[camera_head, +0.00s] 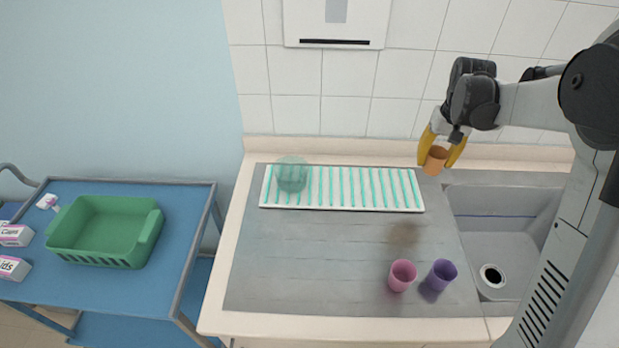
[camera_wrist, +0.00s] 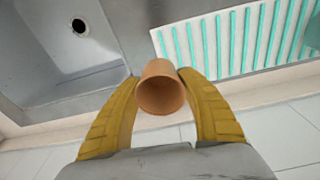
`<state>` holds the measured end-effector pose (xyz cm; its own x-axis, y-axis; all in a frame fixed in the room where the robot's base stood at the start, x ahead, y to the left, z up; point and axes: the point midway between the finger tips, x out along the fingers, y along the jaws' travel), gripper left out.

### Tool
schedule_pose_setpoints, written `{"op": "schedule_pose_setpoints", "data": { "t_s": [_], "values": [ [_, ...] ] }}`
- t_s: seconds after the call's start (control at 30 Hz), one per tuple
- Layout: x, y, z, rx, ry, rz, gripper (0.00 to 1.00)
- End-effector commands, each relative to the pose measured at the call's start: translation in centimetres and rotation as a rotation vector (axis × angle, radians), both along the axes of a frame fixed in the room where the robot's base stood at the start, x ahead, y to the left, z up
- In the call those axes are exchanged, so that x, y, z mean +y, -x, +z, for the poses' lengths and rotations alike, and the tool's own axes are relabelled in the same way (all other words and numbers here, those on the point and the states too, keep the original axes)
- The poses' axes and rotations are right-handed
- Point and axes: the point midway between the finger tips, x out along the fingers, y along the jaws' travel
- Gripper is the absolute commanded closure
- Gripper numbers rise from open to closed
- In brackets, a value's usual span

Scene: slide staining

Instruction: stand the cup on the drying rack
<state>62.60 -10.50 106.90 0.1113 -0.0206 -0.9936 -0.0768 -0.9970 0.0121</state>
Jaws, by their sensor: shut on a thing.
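My gripper (camera_head: 441,155) has yellow fingers and is shut on an orange cup (camera_head: 435,160). It holds the cup in the air near the back wall, just right of the drying rack. The held cup also shows in the wrist view (camera_wrist: 160,88), between the two fingers, with its opening towards the camera. The drying rack (camera_head: 342,188) is a white tray with green ridges at the back of the counter. It also shows at upper right in the wrist view (camera_wrist: 232,45). A translucent green round item (camera_head: 291,175) stands on its left part.
A pink cup (camera_head: 402,276) and a purple cup (camera_head: 441,275) stand on the front right of the grey worktop (camera_head: 300,260). A sink (camera_head: 505,225) is at right. A blue trolley (camera_head: 185,205) with a green basket (camera_head: 105,232) stands at left. The rack's middle and right are clear.

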Motion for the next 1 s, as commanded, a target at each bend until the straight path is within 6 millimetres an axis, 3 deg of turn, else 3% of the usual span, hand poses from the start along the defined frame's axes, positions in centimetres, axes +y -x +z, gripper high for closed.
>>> {"op": "schedule_pose_setpoints", "data": {
  "t_s": [0.13, 0.23, 0.5, 0.7, 0.87, 1.0],
  "values": [
    [-0.2, -0.3, 0.2, 0.000, 0.000, -0.002, 0.72],
    [0.9, -0.7, -0.6, 0.000, 0.000, -0.001, 0.72],
    [7.2, -2.5, -4.7, 0.000, -0.001, 0.002, 0.72],
    [10.2, -3.5, -6.5, 0.000, 0.000, -0.001, 0.72],
    [10.9, -3.7, -7.2, 0.000, 0.000, -0.002, 0.72],
    [10.8, -3.7, -9.1, 0.000, 0.000, -0.003, 0.72]
  ]
}}
